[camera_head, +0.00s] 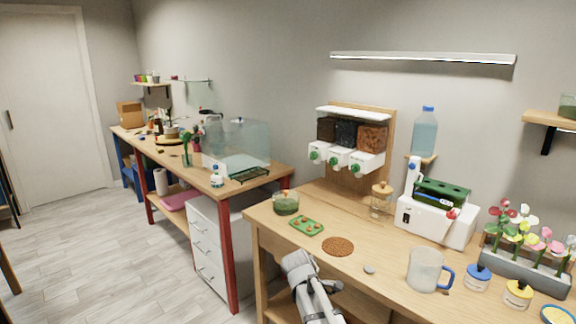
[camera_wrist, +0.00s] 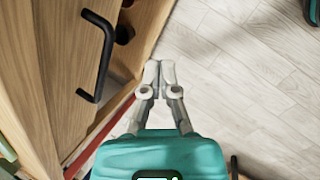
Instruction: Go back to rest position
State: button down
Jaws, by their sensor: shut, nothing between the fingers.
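My gripper (camera_wrist: 159,75) shows in the wrist view with its two grey fingers together and nothing between them. It points over the light wooden floor, close beside a wooden cabinet front (camera_wrist: 70,60) with a black handle (camera_wrist: 97,55). In the head view, my arm shows at the bottom centre, in front of the near wooden table (camera_head: 375,262). The gripper's tips cannot be made out in the head view.
A white drawer unit (camera_head: 207,244) stands left. The floor (camera_head: 95,250) at the left is clear.

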jog(key=s+d+f+m+g+y, duration=0.15)
jog(key=s+d+m, duration=0.25)
jog(key=s+m, duration=0.4)
jog(key=s+d+m+g+y, duration=0.1)
jog(key=s+d+m+y, duration=0.25)
jog(key=s+m, duration=0.4)
notch_tip(320, 180, up, 13)
jog(key=s+n+p, duration=0.1)
jog(key=p, duration=1.2)
jog(key=shift+d+r+h, duration=0.15)
jog(key=shift+d+h, duration=0.1)
jog(key=shift+h, duration=0.15)
jog(key=shift+d, duration=0.15)
